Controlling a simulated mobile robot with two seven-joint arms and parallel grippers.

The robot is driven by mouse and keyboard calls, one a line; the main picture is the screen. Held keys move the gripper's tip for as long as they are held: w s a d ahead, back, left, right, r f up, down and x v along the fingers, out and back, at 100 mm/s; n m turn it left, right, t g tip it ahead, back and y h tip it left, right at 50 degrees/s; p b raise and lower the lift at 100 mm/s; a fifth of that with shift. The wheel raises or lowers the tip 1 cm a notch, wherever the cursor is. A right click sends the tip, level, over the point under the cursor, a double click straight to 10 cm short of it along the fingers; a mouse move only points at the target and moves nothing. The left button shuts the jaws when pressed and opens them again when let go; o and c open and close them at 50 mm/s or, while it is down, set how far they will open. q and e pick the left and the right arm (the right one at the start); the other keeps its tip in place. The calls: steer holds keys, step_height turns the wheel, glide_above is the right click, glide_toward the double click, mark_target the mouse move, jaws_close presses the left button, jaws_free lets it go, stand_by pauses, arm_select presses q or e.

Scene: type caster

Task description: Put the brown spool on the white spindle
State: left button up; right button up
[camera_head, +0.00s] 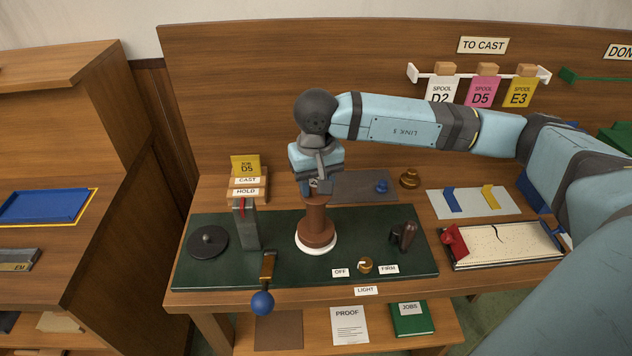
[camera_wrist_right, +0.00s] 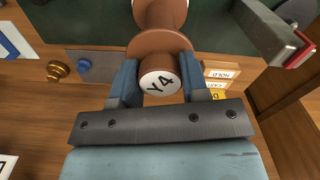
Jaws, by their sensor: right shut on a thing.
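The brown spool (camera_head: 317,215) stands upright over the round white base of the spindle (camera_head: 317,249) on the green bench plate. The white rim shows around the spool's lower flange. Any post is hidden inside the spool, and I cannot tell whether the flange touches the base. My right gripper (camera_head: 316,188) reaches down from above and is shut on the spool's top end. In the right wrist view its blue fingers (camera_wrist_right: 157,82) sit on either side of the spool's end (camera_wrist_right: 160,82), labelled Y4. My left gripper is in neither view.
On the green plate (camera_head: 290,272) stand a grey post with a red part (camera_head: 246,225), a black disc (camera_head: 208,242), a blue-knobbed lever (camera_head: 263,301), a brass knob (camera_head: 365,265) and a dark brown handle (camera_head: 405,235).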

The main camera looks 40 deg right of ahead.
steer(key=shift+f+b, duration=0.45)
steer(key=o, duration=1.3)
steer(key=shift+r, duration=0.1)
steer(key=shift+r+p, duration=0.9)
steer(key=shift+r, duration=2.05)
